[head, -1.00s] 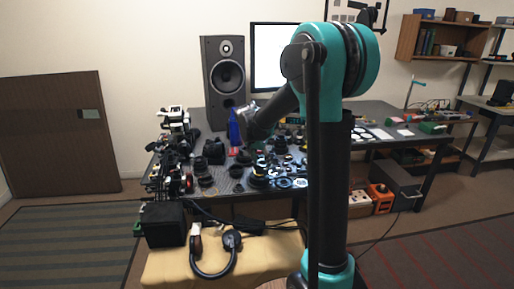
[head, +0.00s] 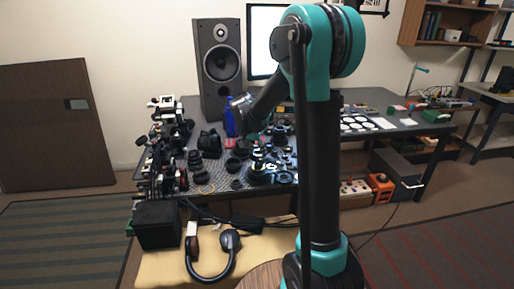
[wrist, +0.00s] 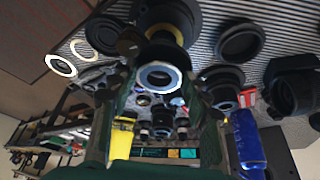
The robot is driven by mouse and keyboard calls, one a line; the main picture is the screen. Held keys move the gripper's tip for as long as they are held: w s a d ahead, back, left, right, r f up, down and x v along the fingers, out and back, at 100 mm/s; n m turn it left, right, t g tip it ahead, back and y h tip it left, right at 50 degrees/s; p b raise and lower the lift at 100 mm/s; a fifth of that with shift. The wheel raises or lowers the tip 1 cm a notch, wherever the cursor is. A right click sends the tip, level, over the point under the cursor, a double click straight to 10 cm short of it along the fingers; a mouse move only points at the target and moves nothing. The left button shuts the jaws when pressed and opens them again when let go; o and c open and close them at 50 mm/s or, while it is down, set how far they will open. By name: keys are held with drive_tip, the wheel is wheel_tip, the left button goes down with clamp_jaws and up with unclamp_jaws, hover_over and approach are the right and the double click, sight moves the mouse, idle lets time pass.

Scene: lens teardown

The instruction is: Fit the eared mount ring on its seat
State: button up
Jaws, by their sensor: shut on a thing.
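A pale metal ring (wrist: 144,80), which looks like the mount ring, is between the dark green fingers of my gripper (wrist: 160,75) in the wrist view. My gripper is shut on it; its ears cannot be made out. Just beyond the ring is a black lens barrel (wrist: 168,18) with a yellow band, possibly the seat. The ring appears apart from it, but the gap is hard to judge. In the head view my gripper (head: 256,141) hangs over the lens parts, above a stacked dark lens body (head: 258,177). The held ring is too small to tell there.
Several black lens rings and barrels crowd the table (head: 228,194). A blue bottle (wrist: 247,138) stands close by, also seen in the head view (head: 230,122). A speaker (head: 218,70) and monitor (head: 265,40) stand behind.

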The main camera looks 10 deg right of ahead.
sight(255, 157)
drive_tip(key=shift+f, duration=2.2)
drive_tip(key=shift+f, duration=0.15)
drive_tip(key=shift+m, duration=0.3)
idle(0.4)
idle(0.5)
drive_tip(key=o, duration=1.6)
drive_tip(key=shift+o, duration=0.7)
drive_tip(key=shift+o, duration=1.1)
